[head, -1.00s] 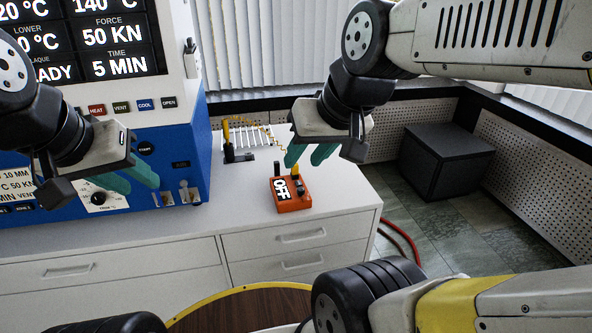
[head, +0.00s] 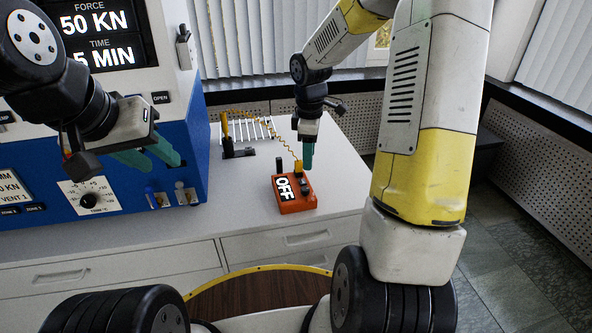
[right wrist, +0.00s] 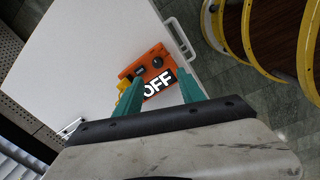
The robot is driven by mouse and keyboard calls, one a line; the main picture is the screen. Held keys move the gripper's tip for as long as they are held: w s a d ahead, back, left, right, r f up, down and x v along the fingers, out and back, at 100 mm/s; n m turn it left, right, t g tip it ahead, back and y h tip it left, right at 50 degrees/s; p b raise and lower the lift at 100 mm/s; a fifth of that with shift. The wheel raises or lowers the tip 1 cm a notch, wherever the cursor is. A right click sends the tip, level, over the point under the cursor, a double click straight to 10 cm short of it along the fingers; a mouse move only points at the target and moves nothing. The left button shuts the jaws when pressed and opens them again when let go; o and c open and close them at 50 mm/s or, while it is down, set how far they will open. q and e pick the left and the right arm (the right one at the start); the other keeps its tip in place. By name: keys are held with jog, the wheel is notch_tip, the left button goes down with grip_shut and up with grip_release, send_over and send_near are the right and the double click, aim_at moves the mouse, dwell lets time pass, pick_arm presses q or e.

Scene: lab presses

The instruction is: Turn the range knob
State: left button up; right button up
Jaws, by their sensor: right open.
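The orange meter (head: 298,206) lies on the white bench top, its display reading OFF. In the right wrist view the orange meter (right wrist: 130,71) shows a round black knob (right wrist: 158,62) beside a small dark label. Which way the knob points is too small to tell. My right gripper (head: 308,160) is above the meter's far end, fingers pointing down. In the right wrist view my right gripper (right wrist: 160,80) is open and empty, with the meter between its fingers in the picture; I see no contact. My left gripper (head: 152,160) is open and empty in front of the blue press.
The blue press (head: 170,135) with a temperature dial (head: 88,199) and small levers stands at left. Behind the meter are a yellow-and-black probe (head: 225,130), a white rack (head: 258,128) and a coiled yellow cable (head: 285,140). The bench right of the meter is clear.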

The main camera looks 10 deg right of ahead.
jog(key=n, duration=0.2)
send_over(306, 189)
jog(key=shift+g, duration=0.4)
notch_tip(306, 189, down, 5)
jog(key=shift+w+f, duration=0.1)
jog(key=shift+f, duration=0.1)
notch_tip(306, 189, down, 8)
jog(key=shift+r, duration=0.1)
grip_shut()
